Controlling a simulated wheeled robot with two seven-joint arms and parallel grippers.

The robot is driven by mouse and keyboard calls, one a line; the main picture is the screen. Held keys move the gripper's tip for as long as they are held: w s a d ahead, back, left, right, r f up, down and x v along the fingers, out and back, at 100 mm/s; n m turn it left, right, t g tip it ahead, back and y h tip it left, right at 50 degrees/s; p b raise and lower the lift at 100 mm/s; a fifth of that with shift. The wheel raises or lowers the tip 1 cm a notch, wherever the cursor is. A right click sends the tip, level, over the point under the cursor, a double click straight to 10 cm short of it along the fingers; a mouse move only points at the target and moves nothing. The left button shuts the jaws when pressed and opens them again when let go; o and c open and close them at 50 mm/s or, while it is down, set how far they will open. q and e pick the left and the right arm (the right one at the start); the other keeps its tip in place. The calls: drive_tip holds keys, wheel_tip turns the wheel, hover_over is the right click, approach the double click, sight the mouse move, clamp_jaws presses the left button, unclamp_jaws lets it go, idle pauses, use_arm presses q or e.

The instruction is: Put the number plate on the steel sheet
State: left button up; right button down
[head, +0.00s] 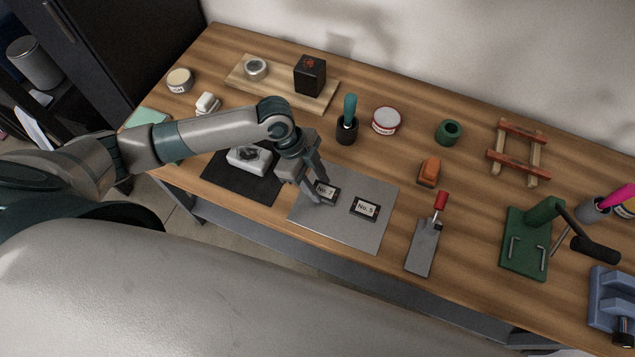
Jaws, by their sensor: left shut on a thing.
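A dark number plate with a white label, apparently "No. 7" (327,190), is at the fingertips of my left gripper (317,187). The gripper is shut on it, over the upper left part of the grey steel sheet (345,231). I cannot tell whether this plate touches the sheet or hangs just above it. A second dark number plate, its digit hard to read (366,208), lies on the sheet to the right of the first. My left arm reaches in from the left. My right gripper is not in view.
A black mat (228,182) with a white block (249,158) lies left of the sheet. A red-handled scraper (424,246) lies right of it. An orange block (429,172), a dark holder (347,133) and a red-and-white tin (386,120) stand behind. A green press (522,245) stands farther right.

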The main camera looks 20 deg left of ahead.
use_arm(q)
drive_tip(key=shift+f, duration=0.4)
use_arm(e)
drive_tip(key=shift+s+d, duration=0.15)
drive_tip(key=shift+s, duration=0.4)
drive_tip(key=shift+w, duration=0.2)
use_arm(q)
drive_tip(key=o, duration=1.2)
drive_tip(key=shift+f, duration=0.1)
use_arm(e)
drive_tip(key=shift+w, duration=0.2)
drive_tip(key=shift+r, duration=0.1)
